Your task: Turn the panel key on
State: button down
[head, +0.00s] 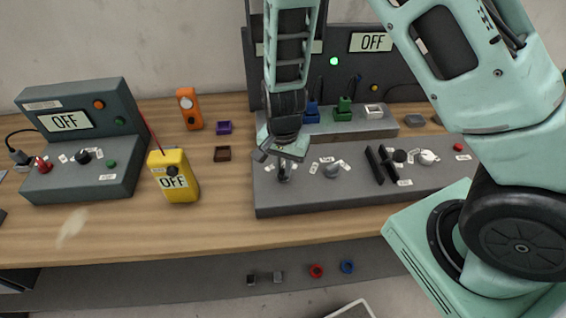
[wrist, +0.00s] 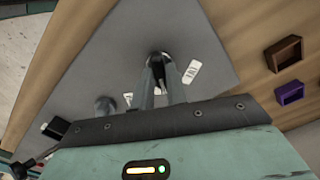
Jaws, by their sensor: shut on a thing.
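The panel key (head: 284,173) is a small grey piece standing on the sloped grey control panel (head: 315,202), near the panel's left end, between small white labels. My gripper (head: 284,158) points down over it, with its fingertips at the key. In the wrist view, the two fingers (wrist: 161,72) are close together around the dark key top (wrist: 159,56), which they mostly hide. The gripper is shut on the key. I cannot tell the key's exact angle. The display (head: 371,41) on the dark back board reads OFF, and a green lamp (head: 334,61) glows beside it.
A grey knob (head: 332,170) stands right of the key, with two black levers (head: 381,164) beyond. Blue (head: 312,111) and green (head: 344,109) connectors sit behind. A yellow handheld device (head: 174,176) and a second console (head: 82,145) stand left. Bare wood lies between.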

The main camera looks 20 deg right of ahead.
aim_at(283, 169)
jog(key=shift+m, duration=0.4)
jog(key=c, duration=1.4)
grip_release()
jog(key=shift+r, duration=0.1)
notch_tip(283, 169, up, 17)
jog(key=shift+r, duration=0.15)
